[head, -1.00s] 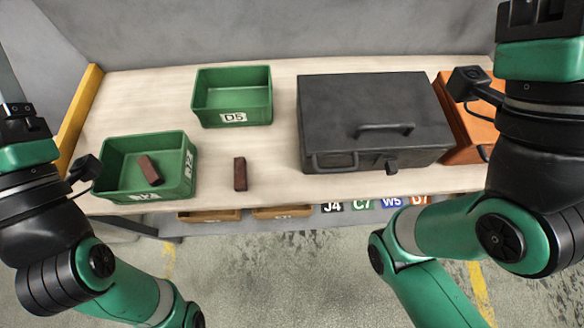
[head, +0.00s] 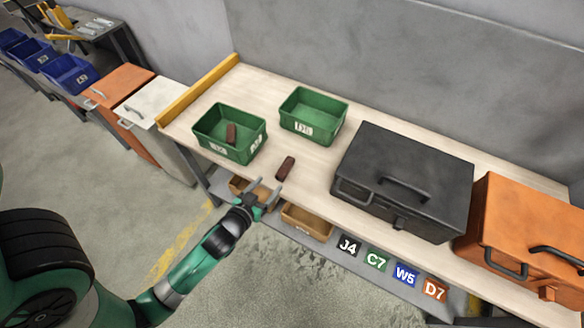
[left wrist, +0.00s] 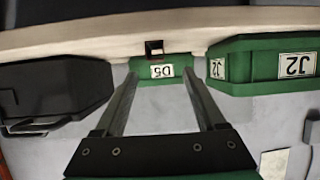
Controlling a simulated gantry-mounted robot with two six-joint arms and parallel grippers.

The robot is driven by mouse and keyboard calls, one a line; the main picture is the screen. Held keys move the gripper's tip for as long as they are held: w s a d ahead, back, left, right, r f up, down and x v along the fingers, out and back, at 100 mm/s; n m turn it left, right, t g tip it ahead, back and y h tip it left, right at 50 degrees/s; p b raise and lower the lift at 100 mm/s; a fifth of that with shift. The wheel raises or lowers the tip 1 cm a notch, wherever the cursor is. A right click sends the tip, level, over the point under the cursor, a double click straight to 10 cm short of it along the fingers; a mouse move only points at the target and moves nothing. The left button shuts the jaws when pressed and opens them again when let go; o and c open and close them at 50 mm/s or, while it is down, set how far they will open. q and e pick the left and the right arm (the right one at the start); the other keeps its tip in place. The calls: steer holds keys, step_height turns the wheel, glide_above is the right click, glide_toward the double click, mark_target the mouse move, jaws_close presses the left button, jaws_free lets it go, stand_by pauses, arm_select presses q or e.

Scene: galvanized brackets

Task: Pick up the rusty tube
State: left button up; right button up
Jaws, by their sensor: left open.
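A rusty brown tube (head: 285,168) lies on the pale bench near its front edge, right of one green bin. In the left wrist view the tube (left wrist: 154,49) shows nearly end-on, with a dark hollow end, between the fingertip directions. A second rusty piece (head: 231,133) stands tilted inside the left green bin (head: 212,143). My left gripper (head: 267,187) is open and empty at the bench's front edge, just short of the tube and not touching it. In the left wrist view the gripper (left wrist: 160,76) has its fingers spread wide. My right gripper is out of view.
A second green bin (head: 313,115), labelled D5, stands behind the tube. A black toolbox (head: 405,165) and an orange case (head: 528,225) stand to the right. Small brown bins (head: 308,221) sit on the shelf below. A yellow rail (head: 200,90) edges the bench's left end.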

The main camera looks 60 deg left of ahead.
mark_target(284, 169)
arm_select(q)
steer(key=b+x, duration=0.1)
steer(key=x, duration=0.5)
steer(key=shift+w+f, duration=0.1)
steer(key=shift+w, duration=0.2)
steer(key=shift+w+a+f+b, duration=0.15)
steer(key=shift+w+a+b, duration=0.15)
steer(key=shift+b, duration=0.15)
steer(key=x, duration=0.1)
steer(key=b+x, duration=0.1)
steer(key=x, duration=0.2)
steer(key=shift+w+r, duration=0.3)
steer(key=shift+w, duration=0.1)
jaws_close()
